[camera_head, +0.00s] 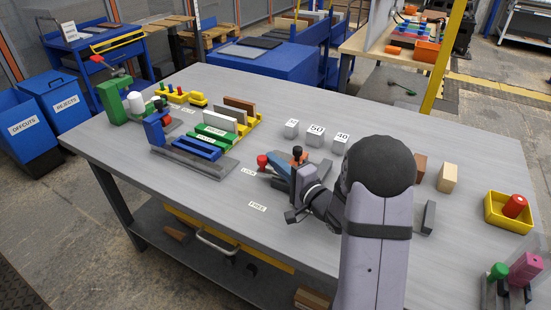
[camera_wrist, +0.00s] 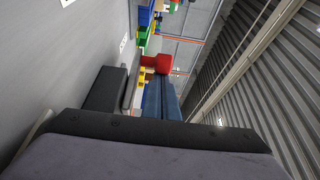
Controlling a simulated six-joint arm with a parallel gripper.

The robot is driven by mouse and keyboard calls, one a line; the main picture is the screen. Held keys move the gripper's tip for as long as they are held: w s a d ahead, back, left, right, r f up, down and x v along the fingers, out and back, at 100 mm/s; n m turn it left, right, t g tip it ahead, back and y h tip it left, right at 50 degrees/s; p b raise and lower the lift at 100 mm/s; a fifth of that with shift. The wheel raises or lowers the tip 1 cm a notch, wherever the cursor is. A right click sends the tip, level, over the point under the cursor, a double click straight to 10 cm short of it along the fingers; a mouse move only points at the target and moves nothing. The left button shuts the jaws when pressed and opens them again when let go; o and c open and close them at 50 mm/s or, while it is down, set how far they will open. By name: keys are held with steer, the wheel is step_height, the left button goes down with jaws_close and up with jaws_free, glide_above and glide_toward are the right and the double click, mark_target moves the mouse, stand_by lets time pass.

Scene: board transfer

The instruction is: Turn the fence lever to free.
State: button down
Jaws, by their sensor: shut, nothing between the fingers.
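The fence lever's red knob (camera_head: 262,161) is beside the LOCK label (camera_head: 249,171), on the side away from the FREE label (camera_head: 257,206). The lever's blue fixture (camera_head: 280,168) runs right from the knob and is partly hidden by my arm. My gripper (camera_head: 292,215) is low over the table, to the right of the FREE label and on the near side of the lever. It is shut and empty. In the wrist view, the red knob (camera_wrist: 157,63) and a blue bar (camera_wrist: 161,99) lie just beyond and right of my dark fingers (camera_wrist: 118,88); contact cannot be told.
A rack of coloured boards (camera_head: 213,138) stands left of the lever. Several grey weight blocks (camera_head: 316,135) stand behind it. The table is clear around the FREE label.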

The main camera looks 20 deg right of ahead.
steer(key=y+p, duration=0.1)
steer(key=n+g+y, duration=0.1)
steer(key=n+y+p, duration=0.1)
steer(key=shift+s+a+r+g+p, duration=0.2)
steer(key=shift+s+r+g+p, duration=0.05)
steer(key=shift+g+p, duration=0.15)
steer(key=n+g+y+p, duration=0.2)
steer(key=s+n+g+y+p, duration=0.1)
steer(key=y, duration=0.1)
steer(key=shift+a+n, duration=0.3)
steer(key=shift+a, duration=0.1)
steer(key=shift+s+a+f+p, duration=0.15)
steer(key=shift+s+p, duration=0.2)
steer(key=shift+p, duration=0.55)
steer(key=shift+s+n+g+y+p, duration=0.3)
steer(key=shift+n+g+y+p, duration=0.4)
steer(key=shift+g+y, duration=0.15)
steer(key=shift+s+p, duration=0.35)
steer(key=shift+p, duration=0.15)
steer(key=shift+s+f, duration=0.1)
steer(key=shift+b+v, duration=0.65)
steer(key=shift+v, duration=3)
